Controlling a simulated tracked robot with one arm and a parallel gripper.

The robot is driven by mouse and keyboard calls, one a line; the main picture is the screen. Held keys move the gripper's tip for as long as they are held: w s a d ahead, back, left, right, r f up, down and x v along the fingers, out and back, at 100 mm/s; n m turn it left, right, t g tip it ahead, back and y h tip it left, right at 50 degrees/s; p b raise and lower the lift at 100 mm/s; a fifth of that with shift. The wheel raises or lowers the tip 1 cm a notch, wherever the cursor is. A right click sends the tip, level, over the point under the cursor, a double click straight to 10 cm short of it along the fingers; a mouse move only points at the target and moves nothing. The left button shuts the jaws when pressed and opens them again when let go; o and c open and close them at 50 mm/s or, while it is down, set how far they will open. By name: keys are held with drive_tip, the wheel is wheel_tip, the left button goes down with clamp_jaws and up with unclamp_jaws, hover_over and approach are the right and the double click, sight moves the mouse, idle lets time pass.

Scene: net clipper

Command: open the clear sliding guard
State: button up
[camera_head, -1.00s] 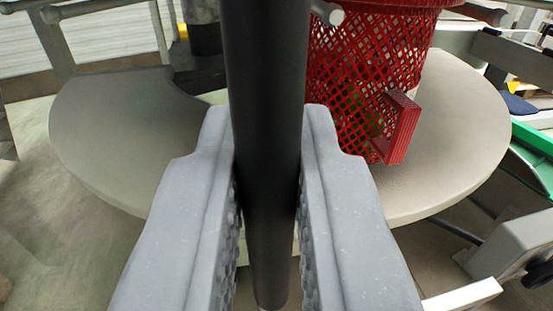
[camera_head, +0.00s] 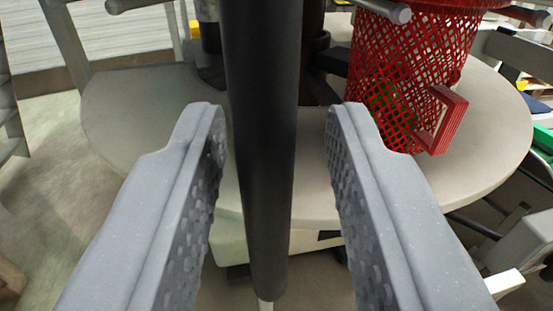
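My gripper (camera_head: 277,118) is open, with one grey ridged finger on each side of a black upright bar (camera_head: 262,150). Gaps show between the bar and both fingers; the bar sits nearer the left finger. The bar runs from the top edge down to a thin pale tip near the bottom. It may be the guard's handle, but I cannot tell. I cannot make out the clear guard panel itself.
Beyond the bar is a round pale table (camera_head: 480,140). A red mesh basket (camera_head: 415,50) with a red square handle stands on it at the right, with something green inside. Grey rails (camera_head: 68,45) cross the upper left. A green-edged thing (camera_head: 541,138) is at far right.

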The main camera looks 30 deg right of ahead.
drive_tip(key=shift+a, duration=0.1)
drive_tip(key=shift+s+a, duration=0.35)
drive_tip(key=shift+s, duration=0.1)
drive_tip(key=b+v, duration=0.6)
drive_tip(key=v, duration=0.6)
drive_tip(key=shift+s, duration=0.3)
drive_tip(key=shift+f, duration=0.15)
